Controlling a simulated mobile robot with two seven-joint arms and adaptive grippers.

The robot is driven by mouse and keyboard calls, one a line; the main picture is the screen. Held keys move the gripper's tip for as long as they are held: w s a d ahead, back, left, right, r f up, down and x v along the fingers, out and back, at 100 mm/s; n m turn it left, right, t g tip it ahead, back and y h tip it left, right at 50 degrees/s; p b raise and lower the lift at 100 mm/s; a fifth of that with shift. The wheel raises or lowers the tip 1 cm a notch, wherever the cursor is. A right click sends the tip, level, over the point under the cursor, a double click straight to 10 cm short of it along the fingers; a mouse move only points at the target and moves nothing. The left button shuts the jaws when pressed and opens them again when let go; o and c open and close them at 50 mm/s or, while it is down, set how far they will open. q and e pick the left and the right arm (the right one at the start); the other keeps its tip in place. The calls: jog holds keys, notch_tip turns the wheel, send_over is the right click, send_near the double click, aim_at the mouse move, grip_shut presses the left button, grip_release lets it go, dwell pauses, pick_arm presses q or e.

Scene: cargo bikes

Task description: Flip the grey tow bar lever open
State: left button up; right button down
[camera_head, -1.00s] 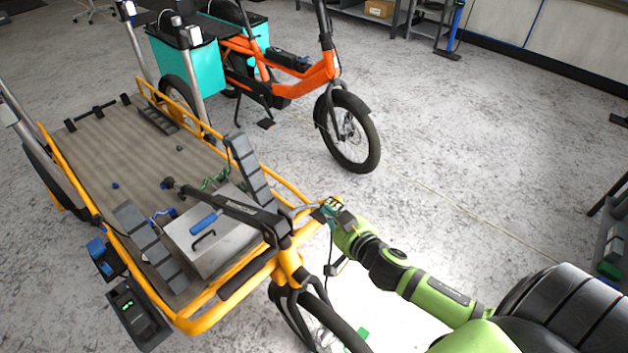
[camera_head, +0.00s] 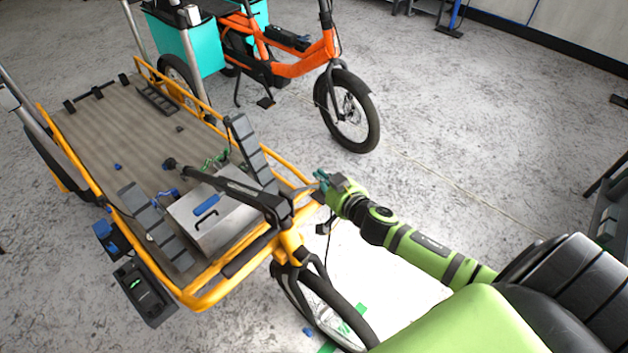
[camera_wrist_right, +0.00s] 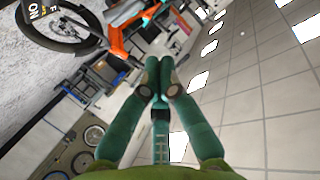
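My right gripper (camera_head: 322,180) is beside the front right corner of the yellow frame, right of the tow bar's joint end. Whether it touches the frame is unclear. In the right wrist view its teal fingers (camera_wrist_right: 159,68) come together at the tips with nothing visible between them. Neither tow bar nor lever shows there. My left gripper is out of view.
A grey metal box (camera_head: 215,222) with a blue-gripped handle lies on the yellow bike's deck (camera_head: 120,130). An orange bike (camera_head: 300,70) stands behind. Small green and blue pieces lie on the floor by the front wheel (camera_head: 335,305). The floor to the right is mostly clear.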

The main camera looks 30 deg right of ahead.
aim_at(314, 187)
jog(key=shift+w+a+f, duration=0.25)
jog(key=shift+w+f, duration=0.4)
jog(key=shift+f, duration=0.35)
jog(key=shift+w+a+f, duration=0.25)
jog(key=shift+w+f, duration=0.35)
jog(key=shift+f, duration=0.35)
